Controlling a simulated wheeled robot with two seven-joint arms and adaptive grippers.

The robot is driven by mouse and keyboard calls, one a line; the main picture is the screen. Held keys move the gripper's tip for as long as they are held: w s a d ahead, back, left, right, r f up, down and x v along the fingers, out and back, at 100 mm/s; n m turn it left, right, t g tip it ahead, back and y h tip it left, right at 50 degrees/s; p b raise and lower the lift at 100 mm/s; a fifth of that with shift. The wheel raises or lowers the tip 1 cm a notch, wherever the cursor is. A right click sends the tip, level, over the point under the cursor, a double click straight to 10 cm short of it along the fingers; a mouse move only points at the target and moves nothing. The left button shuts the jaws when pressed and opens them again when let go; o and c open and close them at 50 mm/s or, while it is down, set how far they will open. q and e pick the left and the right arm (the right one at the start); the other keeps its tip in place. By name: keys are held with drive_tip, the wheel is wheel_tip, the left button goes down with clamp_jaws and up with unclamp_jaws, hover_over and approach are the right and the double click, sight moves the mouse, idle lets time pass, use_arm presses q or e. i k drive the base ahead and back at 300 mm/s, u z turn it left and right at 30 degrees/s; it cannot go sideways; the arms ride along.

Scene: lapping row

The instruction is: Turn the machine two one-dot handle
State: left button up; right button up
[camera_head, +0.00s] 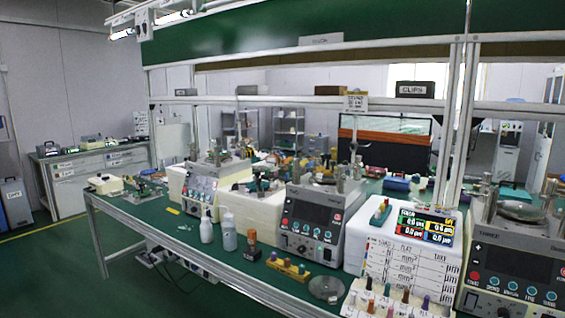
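Three grey lapping machines stand along the green bench (150,215). The left machine (200,190) is farthest, the middle machine (310,222) has a dark front panel with a display and coloured buttons, and the right machine (512,262) is nearest, cut by the right edge. Small upright metal parts and round plates sit on their tops. I cannot make out a one-dot mark on any handle, nor which machine is number two. Neither of my grippers is in view.
A yellow peg block (287,267) and a round metal disc (325,287) lie near the front edge. A white box with a readout (425,226) separates the middle and right machines.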

sight(295, 165)
drive_tip(key=u, duration=0.85)
drive_tip(key=i, duration=1.2)
